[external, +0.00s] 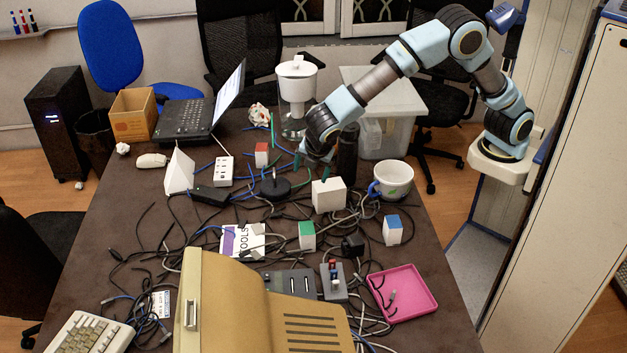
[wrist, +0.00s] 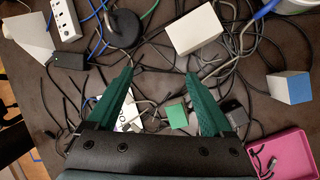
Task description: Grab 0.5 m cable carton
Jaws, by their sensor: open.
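Several small cartons stand on the cluttered table: one with a red face (external: 262,158), one with a green top (external: 307,240), one with a blue top (external: 392,234) and a larger plain white one (external: 328,196). No length label is readable, so I cannot tell which is the 0.5 m cable carton. My gripper (wrist: 159,73) is open and empty, pointing down above the cables. In the wrist view the green-topped carton (wrist: 177,116) shows between the fingers, the white carton (wrist: 195,30) beyond the right fingertip, and the blue-topped one (wrist: 290,87) at right.
Black, grey and blue cables cover the middle of the table (external: 118,232). A white mug (external: 397,179) and a dark cylinder (external: 347,152) stand near the white carton. A pink tray (external: 402,293), a beige machine (external: 225,305) and a laptop (external: 185,118) surround the clutter.

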